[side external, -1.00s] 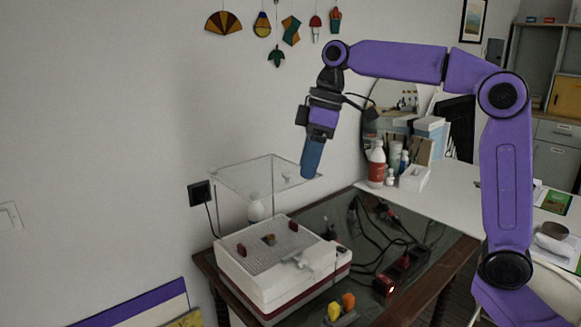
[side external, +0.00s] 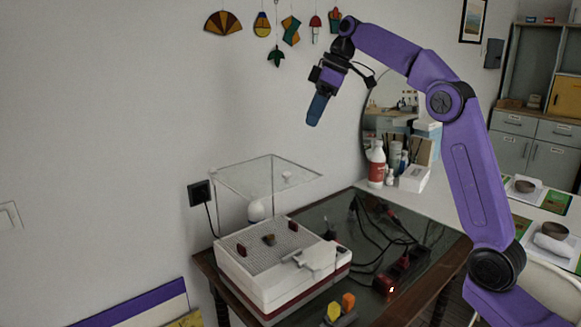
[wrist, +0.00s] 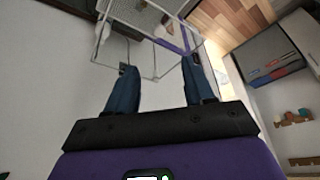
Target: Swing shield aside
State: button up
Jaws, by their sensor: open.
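The shield is a clear box-like panel (side external: 235,172) with thin pale edges, standing over the back of the white grinder (side external: 290,280) in the side view. A small pale knob (side external: 287,176) shows on the shield. My gripper (side external: 317,112) is in the air above and to the right of the shield, apart from it, fingers pointing down. In the wrist view my two blue fingers (wrist: 158,88) are spread with nothing between them. The shield's pale frame (wrist: 128,30) shows beyond the fingertips.
The grinder has a grid top with small dark red pieces and a brown piece (side external: 269,239). Black cables (side external: 375,225) and a red-lit power strip (side external: 385,283) lie right of it. A red-and-white bottle (side external: 376,165) stands behind.

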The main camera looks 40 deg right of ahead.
aim_at(287, 173)
jog(key=x, duration=1.5)
jog(key=shift+f, duration=0.2)
grip_shut()
